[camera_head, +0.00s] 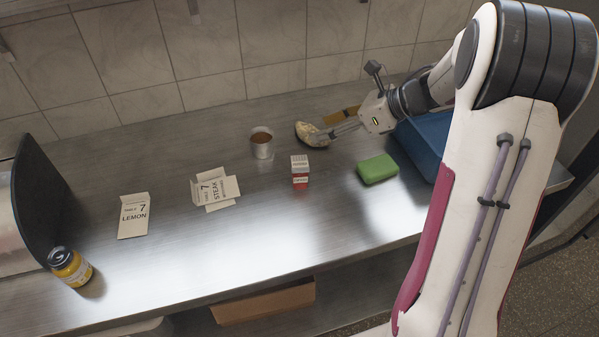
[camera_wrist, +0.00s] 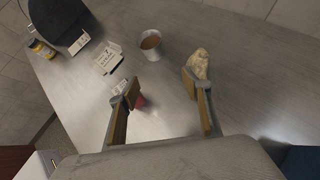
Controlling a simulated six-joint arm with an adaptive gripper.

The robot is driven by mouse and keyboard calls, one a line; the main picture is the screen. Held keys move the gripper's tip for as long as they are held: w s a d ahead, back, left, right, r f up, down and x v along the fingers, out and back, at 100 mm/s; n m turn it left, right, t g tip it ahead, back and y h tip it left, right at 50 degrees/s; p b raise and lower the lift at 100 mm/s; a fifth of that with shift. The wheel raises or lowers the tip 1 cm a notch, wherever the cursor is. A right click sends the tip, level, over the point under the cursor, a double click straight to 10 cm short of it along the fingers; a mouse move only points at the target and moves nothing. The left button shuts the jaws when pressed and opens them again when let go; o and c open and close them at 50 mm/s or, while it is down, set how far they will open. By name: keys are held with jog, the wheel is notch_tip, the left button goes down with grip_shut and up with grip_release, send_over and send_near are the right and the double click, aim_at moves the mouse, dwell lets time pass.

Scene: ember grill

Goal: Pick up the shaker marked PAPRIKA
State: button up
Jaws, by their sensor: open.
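A small box-shaped shaker (camera_head: 300,171), white above and red below, stands on the steel counter (camera_head: 240,270), right of the metal cup. Its lettering is too small to read, so I cannot confirm PAPRIKA. My gripper (camera_head: 326,131) is open and empty, above and behind the shaker at the beige lump. In the wrist view my gripper (camera_wrist: 160,90) has its fingers spread wide. The red part of the shaker (camera_wrist: 140,102) shows just inside the left finger, which partly hides it. The right fingertip overlaps the beige lump (camera_wrist: 199,64).
A metal cup (camera_head: 262,144) with brown contents stands left of the gripper. A green block (camera_head: 377,169) and blue bin (camera_head: 421,145) are at right. Folded LEMON (camera_head: 134,215) and STEAK (camera_head: 214,191) cards and a yellow jar (camera_head: 70,267) are left. The front counter is clear.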

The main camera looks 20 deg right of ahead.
aim_at(292, 173)
jog(key=s+f+n+g, duration=0.1)
jog(key=s+f+n+g+y, duration=0.1)
jog(key=s+f, duration=0.1)
jog(key=s+f+n+y, duration=0.1)
jog(key=shift+s+a+f+n+g, duration=0.25)
jog(key=shift+a+f+n+g, duration=0.05)
jog(key=shift+n+g, duration=0.1)
jog(key=shift+s+a+f+n+g+y, duration=0.25)
jog(key=shift+a+f+n+y, duration=0.15)
jog(key=shift+a+n+y, duration=0.15)
jog(key=shift+s+a+f+n+g+y, duration=0.15)
jog(key=shift+a+f+n+g+y, duration=0.1)
jog(key=shift+a+f+n+y, duration=0.25)
jog(key=shift+w+a+n+y, duration=0.2)
jog(key=shift+a+n+y, duration=0.3)
jog(key=shift+a, duration=0.2)
jog(key=shift+x, duration=1.3)
jog(key=shift+r+x, duration=0.15)
jog(key=shift+x, duration=0.75)
jog(key=shift+r+x, duration=0.1)
jog(key=shift+x, duration=1.7)
jog(key=shift+s, duration=0.15)
